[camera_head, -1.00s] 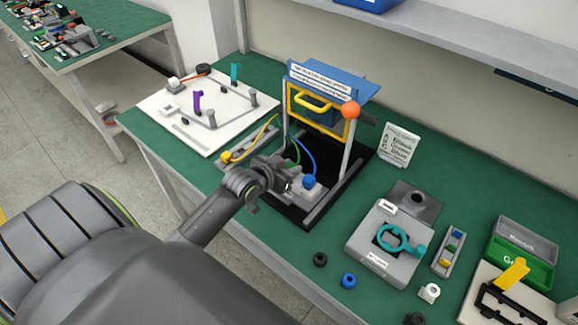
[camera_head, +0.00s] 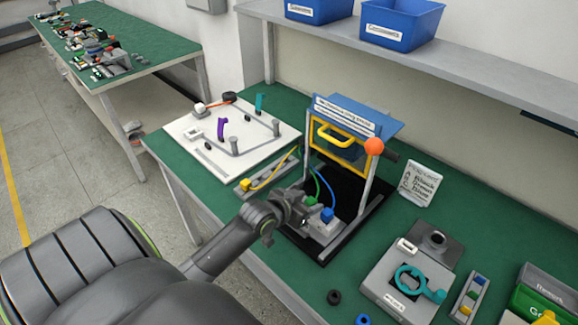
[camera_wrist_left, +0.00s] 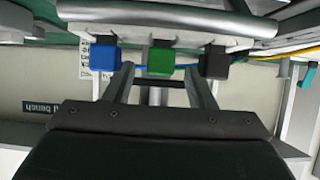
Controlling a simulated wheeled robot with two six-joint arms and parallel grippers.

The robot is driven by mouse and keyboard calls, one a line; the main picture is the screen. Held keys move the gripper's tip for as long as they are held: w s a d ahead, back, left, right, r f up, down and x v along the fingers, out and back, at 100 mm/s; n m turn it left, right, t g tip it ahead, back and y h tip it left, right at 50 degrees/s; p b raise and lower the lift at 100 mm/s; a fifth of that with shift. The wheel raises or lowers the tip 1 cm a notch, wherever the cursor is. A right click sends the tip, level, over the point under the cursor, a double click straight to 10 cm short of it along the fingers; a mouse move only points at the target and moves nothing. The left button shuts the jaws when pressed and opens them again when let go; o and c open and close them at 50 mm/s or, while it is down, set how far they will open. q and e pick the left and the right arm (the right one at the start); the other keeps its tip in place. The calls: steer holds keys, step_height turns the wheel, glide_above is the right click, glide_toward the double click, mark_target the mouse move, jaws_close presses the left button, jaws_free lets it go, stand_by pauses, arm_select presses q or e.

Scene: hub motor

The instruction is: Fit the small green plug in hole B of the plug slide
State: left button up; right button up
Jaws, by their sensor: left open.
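My left gripper (camera_head: 292,212) is open and reaches the left side of the grey plug slide (camera_head: 328,229) under the guard frame. In the left wrist view the small green plug (camera_wrist_left: 160,61) sits in the middle of a row, between a blue plug (camera_wrist_left: 104,54) and a black plug (camera_wrist_left: 214,62). My left fingers (camera_wrist_left: 160,84) point toward the green plug, one on each side; I cannot tell whether it lies between the tips. In the head view a blue plug (camera_head: 327,214) shows on the slide. The hole openings are hidden. My right gripper is not in view.
The guard frame (camera_head: 367,186) with an orange knob (camera_head: 374,146) stands over the slide. A yellow cable (camera_head: 272,173) runs to the left. A white board (camera_head: 195,155) lies behind left, and a grey fixture (camera_head: 392,283) stands at right. A card (camera_head: 420,183) stands behind.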

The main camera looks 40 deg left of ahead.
arm_select(q)
steer(key=v, duration=1.7)
